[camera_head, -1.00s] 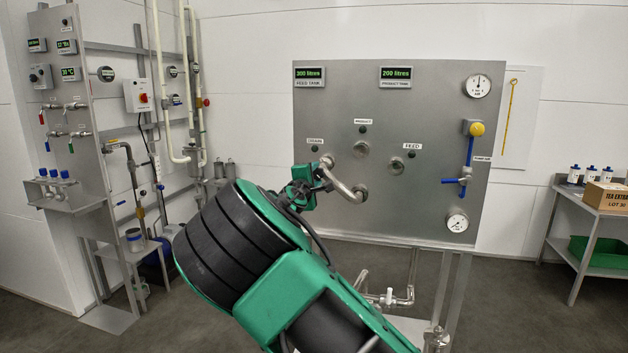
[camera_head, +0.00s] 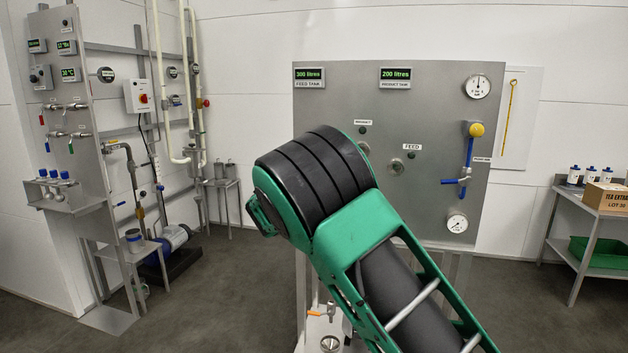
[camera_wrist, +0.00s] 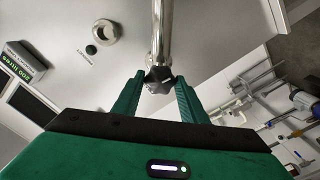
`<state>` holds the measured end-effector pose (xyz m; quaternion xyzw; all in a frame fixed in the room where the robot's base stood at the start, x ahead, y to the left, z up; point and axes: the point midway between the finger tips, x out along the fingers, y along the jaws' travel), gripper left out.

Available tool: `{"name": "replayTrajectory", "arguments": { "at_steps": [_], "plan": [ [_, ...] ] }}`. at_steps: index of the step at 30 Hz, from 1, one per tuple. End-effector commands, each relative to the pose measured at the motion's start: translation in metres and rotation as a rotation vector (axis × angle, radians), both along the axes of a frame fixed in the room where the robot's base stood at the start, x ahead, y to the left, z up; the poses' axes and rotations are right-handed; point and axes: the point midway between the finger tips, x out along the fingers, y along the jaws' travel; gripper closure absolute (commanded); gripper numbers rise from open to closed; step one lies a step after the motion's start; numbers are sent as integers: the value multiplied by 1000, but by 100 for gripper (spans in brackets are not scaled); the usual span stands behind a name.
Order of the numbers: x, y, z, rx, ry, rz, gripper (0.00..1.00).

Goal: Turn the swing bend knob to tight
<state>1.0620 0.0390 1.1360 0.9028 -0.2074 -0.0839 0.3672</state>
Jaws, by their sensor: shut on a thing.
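In the wrist view the swing bend (camera_wrist: 158,35) is a shiny steel pipe coming down from the top of the frame. Its dark knob (camera_wrist: 157,82) sits at the pipe's lower end. My gripper (camera_wrist: 160,77) has its two green fingers on either side of the knob and is shut on it. In the head view my arm hides the gripper, the knob and the bend. I cannot tell how tight the knob is.
The steel panel (camera_head: 440,110) carries the FEED port (camera_head: 396,167), gauges and a blue-handled valve (camera_head: 468,155). A round steel port (camera_wrist: 105,31) shows beside the bend. A side panel (camera_head: 75,120) stands left, a shelf with a box (camera_head: 604,197) right.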

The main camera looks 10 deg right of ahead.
Motion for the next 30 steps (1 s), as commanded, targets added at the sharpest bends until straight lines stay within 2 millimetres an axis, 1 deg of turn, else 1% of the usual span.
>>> {"name": "replayTrajectory", "arguments": {
  "at_steps": [1,2,9,15,21,30],
  "plan": [
    [-1,-4,-4,38,-11,-8,84],
    [-1,-5,-4,62,-22,-8,84],
    [-1,-4,-5,227,-101,-9,83],
    [-1,-4,-4,320,-148,-9,83],
    [-1,-3,-4,372,-173,-7,83],
    [-1,-4,-4,389,-183,-7,84]
  ]
}}
